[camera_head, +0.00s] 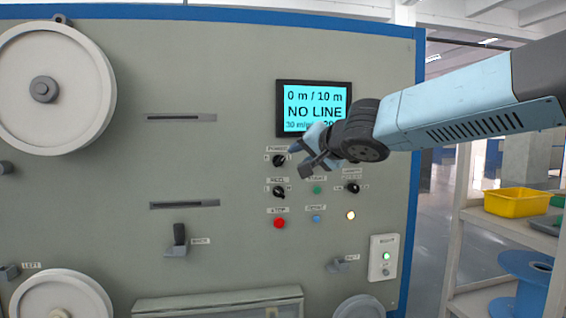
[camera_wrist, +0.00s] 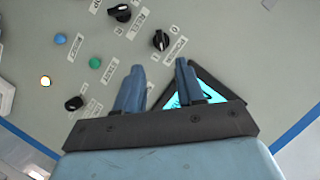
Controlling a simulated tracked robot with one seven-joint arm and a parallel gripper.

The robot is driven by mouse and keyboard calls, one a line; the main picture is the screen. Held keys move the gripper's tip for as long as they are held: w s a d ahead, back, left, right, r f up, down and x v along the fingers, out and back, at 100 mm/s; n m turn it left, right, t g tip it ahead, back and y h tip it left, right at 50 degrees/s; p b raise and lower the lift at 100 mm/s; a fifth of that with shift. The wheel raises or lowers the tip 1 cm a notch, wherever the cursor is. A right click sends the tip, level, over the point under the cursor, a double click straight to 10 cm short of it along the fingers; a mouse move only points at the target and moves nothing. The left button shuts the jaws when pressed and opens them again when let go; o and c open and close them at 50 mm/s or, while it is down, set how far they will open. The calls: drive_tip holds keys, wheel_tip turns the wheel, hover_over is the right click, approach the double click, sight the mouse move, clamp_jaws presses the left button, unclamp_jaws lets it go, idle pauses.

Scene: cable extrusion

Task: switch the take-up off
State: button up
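My gripper (camera_head: 299,160) is in front of the control panel, near the power knob (camera_head: 279,160). In the wrist view my gripper (camera_wrist: 160,65) has its two blue fingers apart with nothing between them, and the black power knob (camera_wrist: 161,39) shows just beyond the fingertips. I cannot tell whether they touch it. The reel knob (camera_head: 279,191) is below it. Another black knob (camera_head: 352,187) is to the right, its label too small to read. A white box (camera_head: 384,258) at lower right has a lit green lamp and a small grey control; its label is unreadable. I cannot make out a take-up label.
The screen (camera_head: 314,107) reads "0 m / 10 m" and "NO LINE", partly hidden by my arm. Red stop (camera_head: 279,223), green start (camera_head: 317,189) and blue reset (camera_head: 316,219) buttons are close together beside a lit lamp (camera_head: 350,215). A lever (camera_head: 179,240) sticks out at lower left.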

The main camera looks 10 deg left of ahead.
sight(281, 162)
drive_tip(key=shift+x, duration=5.4)
drive_tip(key=shift+r, duration=0.1)
drive_tip(key=shift+c, duration=0.4)
clamp_jaws()
